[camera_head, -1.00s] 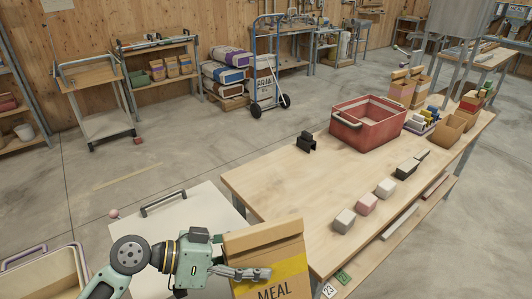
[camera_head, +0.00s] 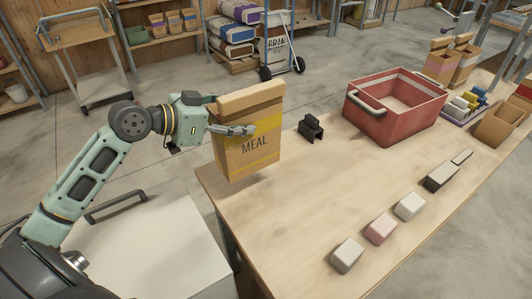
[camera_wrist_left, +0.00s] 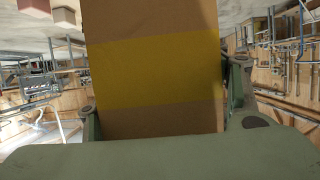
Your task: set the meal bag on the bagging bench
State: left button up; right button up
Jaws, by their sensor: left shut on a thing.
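The meal bag (camera_head: 249,150) is brown with a yellow band, a folded top and the word MEAL. My left gripper (camera_head: 236,129) is shut on it, with a finger across its front. The bag is upright, over the left end of the wooden bench (camera_head: 310,180); I cannot tell whether its bottom touches the top. In the left wrist view the bag (camera_wrist_left: 155,70) fills the middle between the fingers. My right gripper is not in view.
A red crate (camera_head: 395,118), a black holder (camera_head: 311,128) and several small blocks, among them a pink one (camera_head: 380,229), stand on the bench. The bench's near middle is bare. A white-topped cart (camera_head: 140,250) stands at lower left.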

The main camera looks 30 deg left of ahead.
pick_arm(q)
jog(key=w+f, duration=0.2)
jog(key=w, duration=0.1)
jog(key=w+d+f+p, duration=0.1)
jog(key=w+f, duration=0.1)
jog(key=w, duration=0.2)
jog(key=w+f+p, duration=0.1)
jog(key=w+f, duration=0.1)
jog(key=w, duration=0.1)
jog(key=shift+w+d+f, duration=0.15)
jog(key=shift+w+d, duration=0.1)
jog(key=shift+w, duration=0.05)
notch_tip(320, 180, down, 4)
jog(key=shift+r+p, duration=0.1)
jog(key=shift+p, duration=0.5)
jog(key=shift+f, duration=0.25)
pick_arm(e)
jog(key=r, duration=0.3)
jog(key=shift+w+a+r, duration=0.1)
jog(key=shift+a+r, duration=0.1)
pick_arm(q)
jog(key=shift+f+b, duration=0.2)
jog(key=shift+b, duration=0.1)
jog(key=o, duration=2.1)
jog(key=shift+r, duration=0.1)
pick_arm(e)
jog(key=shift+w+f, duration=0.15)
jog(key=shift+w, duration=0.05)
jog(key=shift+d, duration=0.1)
